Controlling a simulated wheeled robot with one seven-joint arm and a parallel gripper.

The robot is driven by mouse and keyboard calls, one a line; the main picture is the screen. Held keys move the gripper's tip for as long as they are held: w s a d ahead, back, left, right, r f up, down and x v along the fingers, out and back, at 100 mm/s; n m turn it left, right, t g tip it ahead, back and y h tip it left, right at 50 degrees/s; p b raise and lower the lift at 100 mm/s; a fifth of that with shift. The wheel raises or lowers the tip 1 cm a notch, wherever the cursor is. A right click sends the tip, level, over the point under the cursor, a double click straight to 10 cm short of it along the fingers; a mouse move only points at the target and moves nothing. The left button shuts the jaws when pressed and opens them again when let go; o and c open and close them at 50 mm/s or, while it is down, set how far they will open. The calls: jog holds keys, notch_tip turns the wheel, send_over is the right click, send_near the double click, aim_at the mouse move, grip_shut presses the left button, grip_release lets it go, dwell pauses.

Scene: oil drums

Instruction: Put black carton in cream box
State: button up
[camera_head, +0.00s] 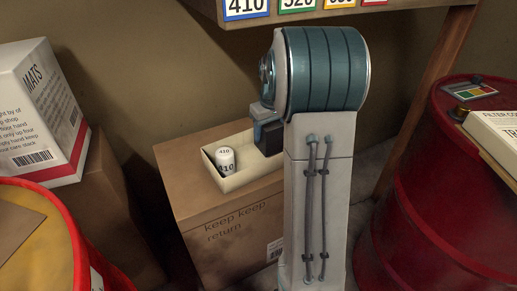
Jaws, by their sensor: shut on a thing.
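The cream box (233,184) is a shallow open tray on top of a brown cardboard box, left of my arm. A white cylinder marked 410 (226,160) stands inside it at its left part. My gripper (266,119) is at the right end of the cream box, partly hidden by my own arm. It is shut on a dark block, the black carton (268,142), which is at the right end of the tray. I cannot tell whether the carton touches the tray floor.
The cardboard box (235,230) bears the tray. A red drum (440,190) stands at the right with a white box (495,135) on it. A yellow drum (45,240) and a white MATS carton (40,115) are at the left. A shelf (300,15) overhangs behind.

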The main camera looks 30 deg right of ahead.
aim_at(259, 144)
jog(key=shift+w+a+f, duration=1)
jog(key=shift+f, duration=0.2)
jog(key=shift+f+b, duration=0.85)
jog(key=shift+f, duration=1.05)
